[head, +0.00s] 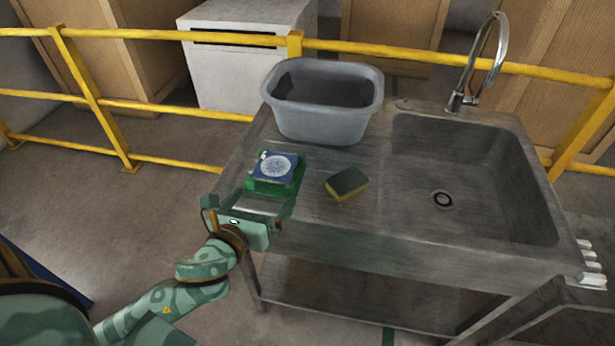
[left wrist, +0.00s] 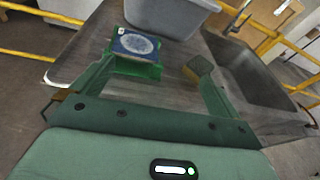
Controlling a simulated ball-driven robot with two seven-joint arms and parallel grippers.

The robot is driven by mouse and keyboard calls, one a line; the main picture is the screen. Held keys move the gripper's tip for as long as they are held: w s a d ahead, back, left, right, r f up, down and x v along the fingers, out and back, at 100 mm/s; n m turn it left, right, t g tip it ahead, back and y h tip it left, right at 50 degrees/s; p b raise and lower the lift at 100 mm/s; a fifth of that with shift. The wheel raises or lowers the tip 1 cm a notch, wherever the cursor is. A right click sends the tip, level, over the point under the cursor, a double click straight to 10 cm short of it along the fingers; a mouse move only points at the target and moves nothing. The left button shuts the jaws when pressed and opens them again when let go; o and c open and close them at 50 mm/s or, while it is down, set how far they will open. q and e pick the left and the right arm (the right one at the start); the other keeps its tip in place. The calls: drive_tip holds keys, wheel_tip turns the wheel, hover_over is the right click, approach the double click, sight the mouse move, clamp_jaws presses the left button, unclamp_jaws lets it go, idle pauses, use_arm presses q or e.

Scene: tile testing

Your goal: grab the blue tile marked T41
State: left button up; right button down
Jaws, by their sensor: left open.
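The blue tile (head: 276,166) has a pale round pattern on its face and lies on a green holder (head: 262,187) on the sink's drainboard. It also shows in the left wrist view (left wrist: 135,44), on top of the green holder (left wrist: 143,69). Its marking is too small to read. My left gripper (head: 263,187) is open, with its fingers pointing toward the tile and holder from the near side. In the left wrist view one finger reaches close to the holder's left side and the other stands well to the right. Nothing is between the fingertips. My right gripper is out of view.
A sponge (head: 347,184) lies on the drainboard (head: 310,215) right of the tile. A grey tub (head: 325,120) stands behind. The sink basin (head: 480,170) with a tall faucet (head: 485,60) is at right. A yellow railing (head: 150,40) runs behind the sink unit.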

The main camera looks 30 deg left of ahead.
use_arm(q)
wheel_tip(320, 180, down, 2)
drive_tip(key=a+g+y, duration=0.1)
drive_tip(key=a+y, duration=0.1)
drive_tip(key=a, duration=0.1)
drive_tip(key=b, duration=0.3)
approach(275, 168)
drive_tip(key=x, duration=0.3)
drive_tip(key=shift+w+a+f, duration=0.1)
drive_tip(key=b+x, duration=0.2)
drive_tip(key=x, duration=0.4)
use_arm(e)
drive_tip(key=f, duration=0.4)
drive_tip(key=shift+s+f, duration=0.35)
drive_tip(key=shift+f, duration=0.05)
use_arm(q)
drive_tip(key=shift+c, duration=0.3)
drive_tip(key=c, duration=0.8)
